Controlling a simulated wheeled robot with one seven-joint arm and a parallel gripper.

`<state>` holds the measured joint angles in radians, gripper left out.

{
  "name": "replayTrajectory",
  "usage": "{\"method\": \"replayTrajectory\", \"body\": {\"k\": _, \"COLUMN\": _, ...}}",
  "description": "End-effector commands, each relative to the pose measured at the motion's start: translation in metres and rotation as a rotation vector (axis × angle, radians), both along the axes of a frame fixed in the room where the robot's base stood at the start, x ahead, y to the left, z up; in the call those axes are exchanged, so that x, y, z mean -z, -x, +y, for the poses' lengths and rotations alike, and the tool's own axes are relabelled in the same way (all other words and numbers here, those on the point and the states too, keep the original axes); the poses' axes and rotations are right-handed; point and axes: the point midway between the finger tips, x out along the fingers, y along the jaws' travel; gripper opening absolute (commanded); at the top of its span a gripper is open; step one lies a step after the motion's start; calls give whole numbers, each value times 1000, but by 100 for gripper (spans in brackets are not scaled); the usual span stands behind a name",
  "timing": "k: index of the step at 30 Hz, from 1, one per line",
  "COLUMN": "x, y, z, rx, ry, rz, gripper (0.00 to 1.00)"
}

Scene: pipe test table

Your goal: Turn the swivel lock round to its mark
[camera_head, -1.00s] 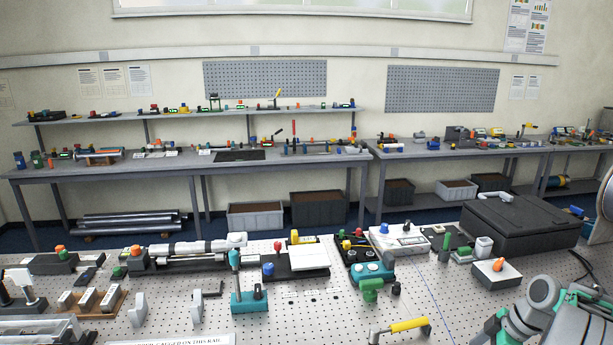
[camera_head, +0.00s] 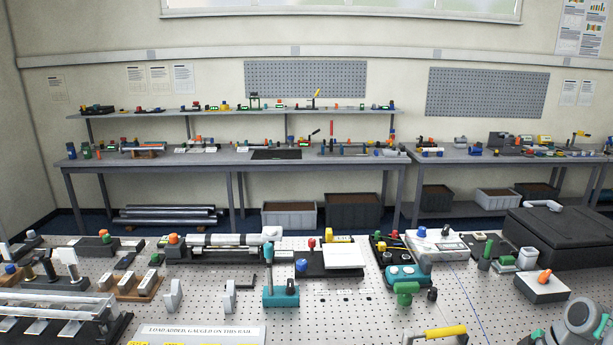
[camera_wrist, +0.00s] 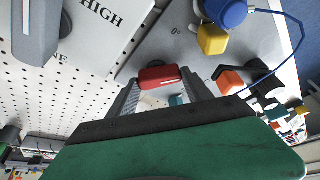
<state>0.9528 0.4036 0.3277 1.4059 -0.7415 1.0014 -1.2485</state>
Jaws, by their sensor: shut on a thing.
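In the wrist view, a small red block (camera_wrist: 159,75) with a pale line on it sits between the two dark ridged fingers of my gripper (camera_wrist: 162,82). The gripper is shut on this block, which I take to be the swivel lock's handle. It stands over a grey plate (camera_wrist: 166,48) with a "0°" label beyond it. The lock's body below the handle is mostly hidden, and I cannot tell how the handle lines up with a mark. In the head view, only part of my arm shows at the lower right; the gripper is out of frame.
In the wrist view, a blue round part (camera_wrist: 226,10), a yellow block (camera_wrist: 212,40) and an orange block (camera_wrist: 229,82) are close by on the right. A white plate reading "HIGH" (camera_wrist: 95,35) lies left. The head view shows a crowded pegboard table (camera_head: 345,318).

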Motion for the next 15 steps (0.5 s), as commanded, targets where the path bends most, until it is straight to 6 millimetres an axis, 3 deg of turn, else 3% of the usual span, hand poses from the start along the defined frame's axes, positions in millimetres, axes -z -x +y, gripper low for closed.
{"method": "replayTrajectory", "body": {"k": 12, "x": 0, "y": 0, "z": 0, "rx": 0, "ry": -1, "rz": 1, "gripper": 11}}
{"method": "replayTrajectory", "body": {"k": 15, "x": 1, "y": 0, "z": 0, "rx": -37, "ry": -1, "rz": 2, "gripper": 10}}
